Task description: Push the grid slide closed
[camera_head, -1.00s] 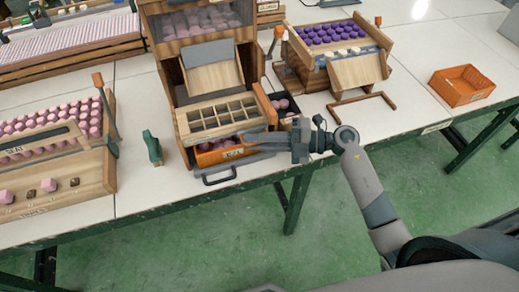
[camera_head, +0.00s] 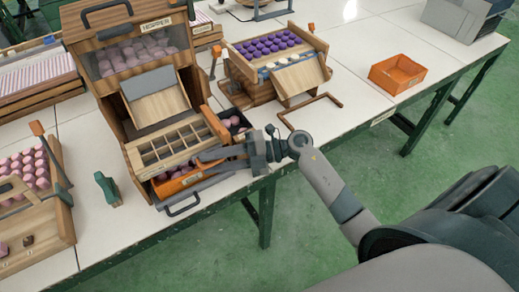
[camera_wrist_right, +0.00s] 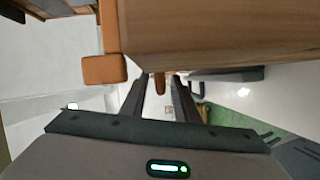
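The grid slide (camera_head: 172,148), a pale wooden frame of open compartments, sticks out from the front of the wooden hopper unit (camera_head: 117,85). An orange bin (camera_head: 176,184) with pink pieces sits below its front edge. My right gripper (camera_head: 199,168) is at the slide's front right corner, its fingers apart and pointing left. I cannot tell whether they touch the slide. In the right wrist view the two fingers (camera_wrist_right: 160,100) are apart below a large wooden face (camera_wrist_right: 220,35), with a small brown peg (camera_wrist_right: 160,83) beyond the gap. My left gripper is not in view.
A dark handle (camera_head: 183,206) juts out below the orange bin. A dark box (camera_head: 234,121) with pink balls stands right of the slide. A green upright piece (camera_head: 107,188) stands to the left. An orange basket (camera_head: 397,73) is far right, with clear table around it.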

